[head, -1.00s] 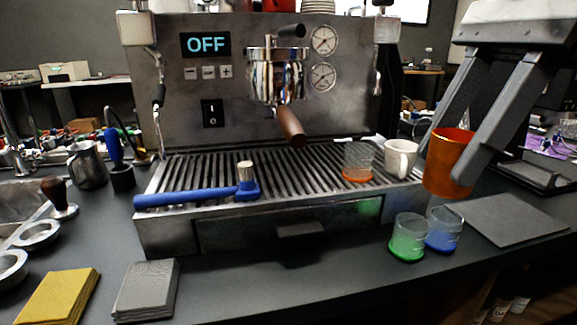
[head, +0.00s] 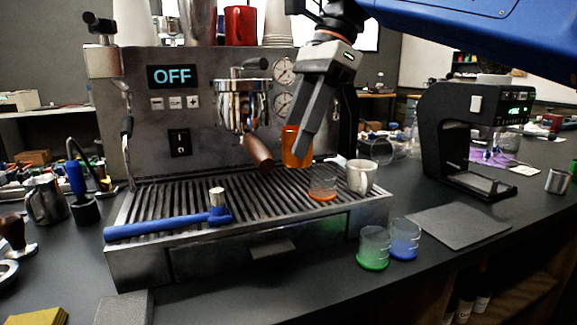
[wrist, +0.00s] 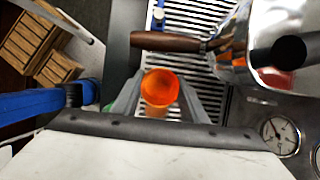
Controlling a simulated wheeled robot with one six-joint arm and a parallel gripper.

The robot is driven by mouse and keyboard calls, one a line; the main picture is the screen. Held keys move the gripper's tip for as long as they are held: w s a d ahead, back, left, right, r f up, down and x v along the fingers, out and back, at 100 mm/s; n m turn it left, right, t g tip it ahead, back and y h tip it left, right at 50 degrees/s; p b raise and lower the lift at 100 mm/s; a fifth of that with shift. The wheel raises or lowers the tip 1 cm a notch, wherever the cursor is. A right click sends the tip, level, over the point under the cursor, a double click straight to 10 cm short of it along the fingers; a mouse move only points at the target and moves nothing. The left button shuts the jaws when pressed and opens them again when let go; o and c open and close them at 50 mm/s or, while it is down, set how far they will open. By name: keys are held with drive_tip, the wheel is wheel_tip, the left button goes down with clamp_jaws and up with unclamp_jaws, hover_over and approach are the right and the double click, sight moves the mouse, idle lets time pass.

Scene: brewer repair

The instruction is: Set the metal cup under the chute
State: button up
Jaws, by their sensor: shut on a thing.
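A small metal cup (head: 558,181) stands on the counter at the far right in the head view. To its left is the black grinder (head: 450,140), with the chute area (head: 487,137) on its front above a low black base. My gripper (head: 303,150) is shut on an orange cup (head: 291,147), which it holds above the drip tray, right of the portafilter handle. The orange cup also shows in the wrist view (wrist: 160,88), between the two fingers, its open mouth facing the camera. The metal cup is not visible in the wrist view.
Green-based (head: 373,248) and blue-based (head: 404,240) cups stand in front. A flat dark mat (head: 458,226) lies to the right.

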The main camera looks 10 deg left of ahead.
drive_tip(key=shift+w+a+f, duration=0.3)
drive_tip(key=shift+w+f, duration=0.2)
drive_tip(key=shift+f, duration=0.15)
drive_tip(key=shift+w+a+f, duration=0.25)
drive_tip(key=shift+w+f, duration=0.25)
drive_tip(key=shift+f, duration=0.1)
drive_tip(key=shift+w+a+f, duration=0.3)
drive_tip(key=shift+w+f, duration=0.2)
drive_tip(key=shift+f, duration=0.15)
wheel_tip(320, 180, down, 3)
drive_tip(key=shift+r, duration=0.1)
drive_tip(key=shift+w+a+f, duration=0.1)
drive_tip(key=shift+w+f, duration=0.05)
drive_tip(key=shift+f, duration=0.05)
drive_tip(key=shift+f, duration=0.15)
drive_tip(key=o, duration=1)
drive_tip(key=shift+o, duration=0.2)
